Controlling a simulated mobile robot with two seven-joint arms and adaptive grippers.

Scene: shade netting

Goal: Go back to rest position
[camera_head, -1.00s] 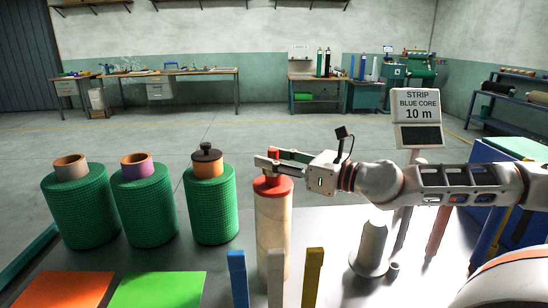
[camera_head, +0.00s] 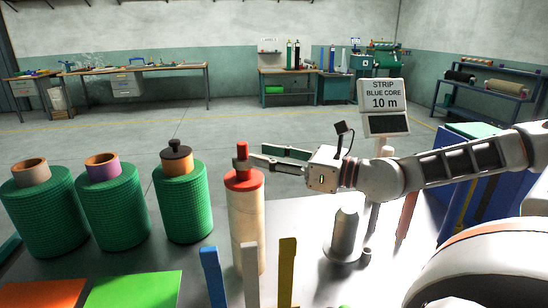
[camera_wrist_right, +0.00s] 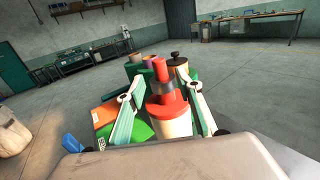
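A pale roll (camera_head: 246,225) with a red cap and a red knob (camera_head: 243,150) stands upright on the table. My right gripper (camera_head: 265,157) is just right of the knob, with its fingers apart. The near fingertip overlaps the knob in the head view, so I cannot tell there whether they touch. In the right wrist view the red cap (camera_wrist_right: 166,112) shows between the spread fingers, and nothing is clamped. My left gripper is not in either current view.
Green netting rolls (camera_head: 183,203) stand in a row at the left. Blue, grey and yellow posts (camera_head: 287,270) rise at the front. A sign reading "STRIP BLUE CORE 10 m" (camera_head: 382,95) and a metal cylinder (camera_head: 345,235) stand right. Open floor lies behind.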

